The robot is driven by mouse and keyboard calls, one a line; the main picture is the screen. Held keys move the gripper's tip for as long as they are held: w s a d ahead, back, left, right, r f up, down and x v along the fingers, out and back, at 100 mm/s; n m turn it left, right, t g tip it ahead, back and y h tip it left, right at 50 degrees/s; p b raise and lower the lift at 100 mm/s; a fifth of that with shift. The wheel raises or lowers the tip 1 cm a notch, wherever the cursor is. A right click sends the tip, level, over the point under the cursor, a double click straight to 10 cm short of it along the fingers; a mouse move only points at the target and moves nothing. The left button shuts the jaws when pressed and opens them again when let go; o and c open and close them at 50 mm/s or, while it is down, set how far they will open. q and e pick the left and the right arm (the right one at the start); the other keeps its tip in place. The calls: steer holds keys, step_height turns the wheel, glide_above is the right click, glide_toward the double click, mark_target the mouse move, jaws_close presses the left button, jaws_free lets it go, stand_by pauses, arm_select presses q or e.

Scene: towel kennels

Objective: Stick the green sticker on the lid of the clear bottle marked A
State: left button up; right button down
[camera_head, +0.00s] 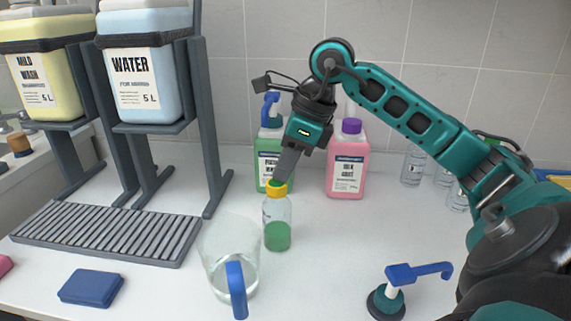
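A clear bottle (278,215) with a yellow lid (277,193) stands upright mid-counter, with green liquid in its lower part. I cannot read an A on it. A small green patch, seemingly the green sticker (277,183), shows on top of the lid, right under the fingertips. My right gripper (281,177) points down at the lid, its tips touching or almost touching the patch. Its fingers overlap in this view, so I cannot tell whether they are shut or grip the sticker. My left gripper is not in view.
A clear jug (222,262) with a blue handle stands close at the front left. Green (268,155) and pink (347,165) bottles stand behind. Several clear bottles (412,166) are partly behind my arm. A blue pump (388,298) is front right, a rack (110,232) left.

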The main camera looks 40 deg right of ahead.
steer(key=c, duration=1.8)
jaws_free()
steer(key=o, duration=0.5)
steer(key=shift+o, duration=0.3)
steer(key=o, duration=0.5)
step_height(320, 180, up, 5)
steer(key=p, duration=0.4)
steer(key=shift+p, duration=0.3)
